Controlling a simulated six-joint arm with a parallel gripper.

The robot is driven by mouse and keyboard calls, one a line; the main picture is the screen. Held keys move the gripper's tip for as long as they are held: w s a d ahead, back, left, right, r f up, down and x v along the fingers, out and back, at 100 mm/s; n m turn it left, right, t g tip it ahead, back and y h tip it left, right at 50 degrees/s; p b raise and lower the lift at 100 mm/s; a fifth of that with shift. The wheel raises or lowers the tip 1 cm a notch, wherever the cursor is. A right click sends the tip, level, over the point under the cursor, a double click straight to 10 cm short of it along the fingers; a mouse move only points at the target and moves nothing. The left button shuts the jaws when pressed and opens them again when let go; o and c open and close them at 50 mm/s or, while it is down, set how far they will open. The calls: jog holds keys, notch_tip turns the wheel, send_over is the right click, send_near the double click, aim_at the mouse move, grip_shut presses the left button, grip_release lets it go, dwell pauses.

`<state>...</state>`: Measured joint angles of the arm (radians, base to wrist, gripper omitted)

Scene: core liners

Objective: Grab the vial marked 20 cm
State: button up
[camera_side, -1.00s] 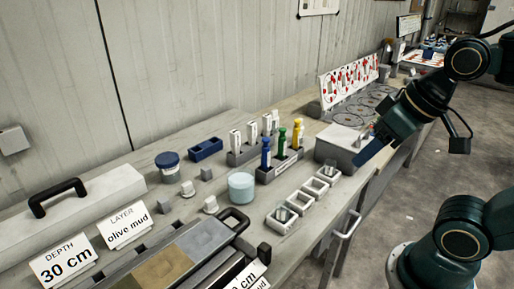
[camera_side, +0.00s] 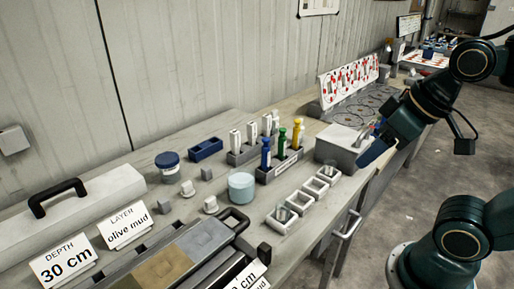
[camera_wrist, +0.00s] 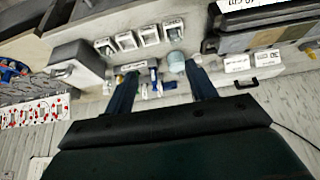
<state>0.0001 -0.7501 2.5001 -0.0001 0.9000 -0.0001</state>
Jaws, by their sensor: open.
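A row of small white square holders (camera_side: 300,200) stands near the table's front edge. A small clear vial (camera_side: 282,214) appears to sit in the nearest holder and another (camera_side: 331,169) in the farthest. I cannot read any 20 cm mark on them. The holders (camera_wrist: 149,34) also show at the top of the wrist view. My gripper (camera_side: 370,145) is open and empty, right of the holders, by a grey box. In the wrist view, its two blue fingers (camera_wrist: 160,72) are wide apart, with the bench beyond them.
A grey box (camera_side: 338,148) stands beside my gripper. A rack (camera_side: 280,168) holds blue, green and yellow-topped tools. A light-blue jar (camera_side: 241,187), a dark blue-lidded jar (camera_side: 168,166) and a core tray (camera_side: 160,268) are further left. Cards read 30 cm and olive mud.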

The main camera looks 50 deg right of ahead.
jog(key=shift+o, duration=0.5)
jog(key=w+d+m+g, duration=0.3)
jog(key=w+d+m, duration=0.5)
jog(key=w+m, duration=0.25)
jog(key=w+d+f+m+g, duration=0.1)
jog(key=w+d+f+m, duration=0.1)
jog(key=d+f+m, duration=0.2)
jog(key=w+d+f+m+y, duration=0.1)
jog(key=w+d+f+m, duration=0.2)
jog(key=d+m, duration=0.5)
jog(key=shift+d+f+g+y, duration=0.35)
jog(key=shift+d+f, duration=0.3)
jog(key=shift+d, duration=0.25)
jog(key=shift+w+f+m, duration=0.1)
jog(key=shift+m, duration=0.15)
send_over(329, 171)
jog(key=d, duration=0.2)
jog(key=shift+w+d+f, duration=0.1)
jog(key=shift+f, duration=2)
jog(key=shift+w+d+f, duration=0.1)
jog(key=shift+f, duration=2)
